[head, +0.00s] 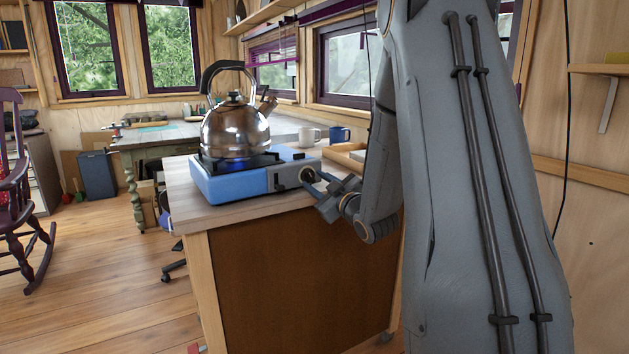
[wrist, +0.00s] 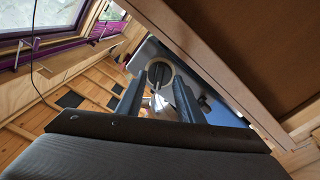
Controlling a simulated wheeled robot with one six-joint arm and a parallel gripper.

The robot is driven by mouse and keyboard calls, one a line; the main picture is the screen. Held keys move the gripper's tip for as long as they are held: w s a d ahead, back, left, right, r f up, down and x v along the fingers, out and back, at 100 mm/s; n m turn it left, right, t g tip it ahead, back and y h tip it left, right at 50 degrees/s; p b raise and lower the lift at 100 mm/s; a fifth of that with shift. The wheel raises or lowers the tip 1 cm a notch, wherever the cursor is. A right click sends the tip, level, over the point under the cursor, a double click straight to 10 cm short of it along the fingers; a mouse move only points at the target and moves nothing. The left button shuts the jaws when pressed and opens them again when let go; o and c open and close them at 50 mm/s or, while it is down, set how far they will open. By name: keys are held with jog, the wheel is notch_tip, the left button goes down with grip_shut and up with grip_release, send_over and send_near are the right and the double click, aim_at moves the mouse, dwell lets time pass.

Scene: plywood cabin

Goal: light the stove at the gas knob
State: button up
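The blue camping stove (head: 235,186) sits on the counter's near left corner with a steel kettle (head: 235,132) on top. Its round gas knob (head: 307,174) is on the right end of the front panel. In the wrist view the dark knob (wrist: 159,73) shows inside a pale ring, its grip bar roughly upright in the picture. My gripper (head: 316,179) is at the knob in the head view. In the wrist view my gripper's (wrist: 157,88) two fingers are apart, one on each side of the knob, with gaps visible.
A white mug (head: 309,136) and a blue mug (head: 340,135) stand behind the stove, near a wooden tray (head: 347,155). The wooden counter (head: 205,217) has a brown front panel. Open floor and a rocking chair (head: 15,190) are at left.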

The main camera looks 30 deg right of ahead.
jog(key=s+p, duration=0.1)
jog(key=s, duration=0.4)
jog(key=shift+s+d, duration=0.15)
jog(key=shift+s, duration=0.25)
dwell(0.4)
jog(key=s+a+f+m+g+h+p, duration=0.2)
jog(key=s+a+f+m+g+p, duration=0.2)
jog(key=s+a+f+g, duration=0.5)
jog(key=s+a+m+g, duration=0.1)
jog(key=s+a+g, duration=0.2)
jog(key=s, duration=0.4)
jog(key=s+a+g+y+p, duration=0.1)
jog(key=s+a+g, duration=0.2)
jog(key=s+a, duration=0.2)
jog(key=s+a+m+g+p, duration=0.1)
jog(key=s+a+g, duration=0.2)
jog(key=s, duration=0.6)
jog(key=shift+a+r+m, duration=0.3)
jog(key=shift+a+r, duration=0.05)
jog(key=shift+a, duration=0.1)
